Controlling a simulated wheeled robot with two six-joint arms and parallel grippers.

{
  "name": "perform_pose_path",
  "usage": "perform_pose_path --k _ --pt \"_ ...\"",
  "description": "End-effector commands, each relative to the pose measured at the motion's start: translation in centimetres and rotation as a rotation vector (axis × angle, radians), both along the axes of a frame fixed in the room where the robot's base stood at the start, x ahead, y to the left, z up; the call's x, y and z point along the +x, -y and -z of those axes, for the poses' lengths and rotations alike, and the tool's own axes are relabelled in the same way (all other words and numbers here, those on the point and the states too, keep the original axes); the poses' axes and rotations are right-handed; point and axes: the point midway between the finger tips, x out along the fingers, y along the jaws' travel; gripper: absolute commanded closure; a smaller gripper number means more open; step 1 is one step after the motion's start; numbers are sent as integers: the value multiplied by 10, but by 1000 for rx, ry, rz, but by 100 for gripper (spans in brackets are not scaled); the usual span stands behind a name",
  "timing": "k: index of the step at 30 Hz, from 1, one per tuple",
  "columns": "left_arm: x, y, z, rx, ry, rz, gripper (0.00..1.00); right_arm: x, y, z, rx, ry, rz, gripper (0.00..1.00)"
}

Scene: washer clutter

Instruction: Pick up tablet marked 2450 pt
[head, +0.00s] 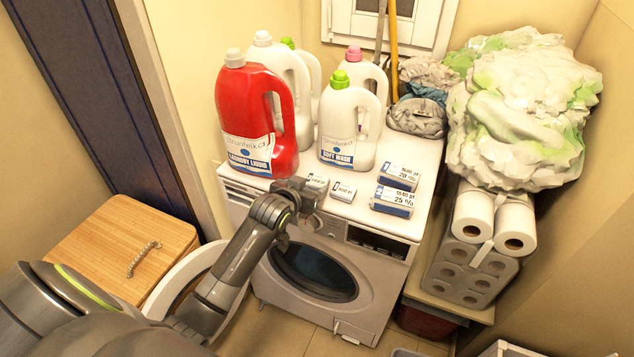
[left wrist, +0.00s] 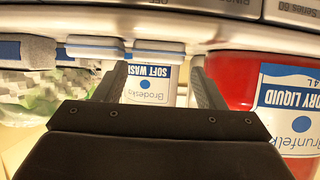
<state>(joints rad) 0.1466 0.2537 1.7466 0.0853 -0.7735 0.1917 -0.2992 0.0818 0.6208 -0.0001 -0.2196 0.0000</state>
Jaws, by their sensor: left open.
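Two small white-and-blue boxes lie on the washer top: one (head: 317,181) right by my left gripper, the other (head: 343,191) just right of it. Their print is too small to read surely, so I cannot tell which is marked 2450 pt. In the left wrist view, upside down, a small box (left wrist: 160,48) lies ahead between the fingers, and another (left wrist: 95,47) beside it. My left gripper (head: 308,197) is open at the washer's front edge; its fingers (left wrist: 158,78) appear apart from the box. My right gripper is out of view.
Two larger boxes, marked 20 % (head: 400,176) and 25 % (head: 393,201), lie to the right. A red laundry bottle (head: 250,120) and a white Soft Wash bottle (head: 347,125) stand behind, with other bottles.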

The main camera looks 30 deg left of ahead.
Motion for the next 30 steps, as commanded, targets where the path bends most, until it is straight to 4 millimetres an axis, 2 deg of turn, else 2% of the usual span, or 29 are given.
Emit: perform_pose_path --k 8,19,30 --pt "13 0 4 0 -1 0 37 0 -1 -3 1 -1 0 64" --pt "49 -1 18 -1 -1 0 37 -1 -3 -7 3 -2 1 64" --pt "53 -1 21 0 -1 0 37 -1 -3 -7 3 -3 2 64"
